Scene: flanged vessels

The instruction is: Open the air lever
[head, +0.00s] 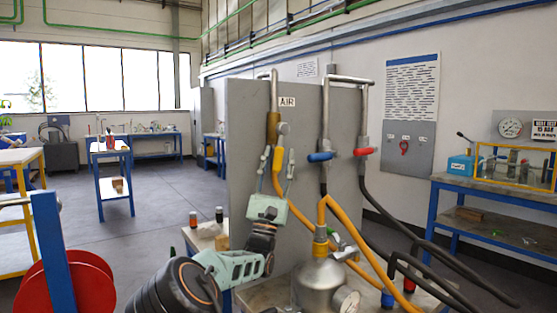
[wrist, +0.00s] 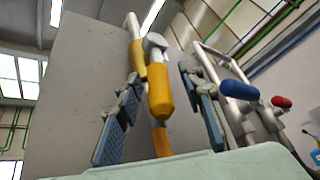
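The air lever is a yellow handle (head: 277,160) hanging down from the valve on the pipe under the AIR sign (head: 287,101). In the wrist view the yellow handle (wrist: 159,92) points down toward the camera. My gripper (head: 278,153) is open, with its fingers raised on either side of the handle. In the wrist view my gripper (wrist: 160,78) shows a gap between each blue-padded finger and the handle. No contact is visible. The far side of the handle and the valve body are partly hidden.
A blue lever (head: 320,157) and a red lever (head: 364,152) sit on pipes to the right. A grey panel (head: 246,130) stands behind. A steel vessel (head: 318,284) with yellow and black hoses stands below, right of my arm. The floor at left (head: 170,215) is open.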

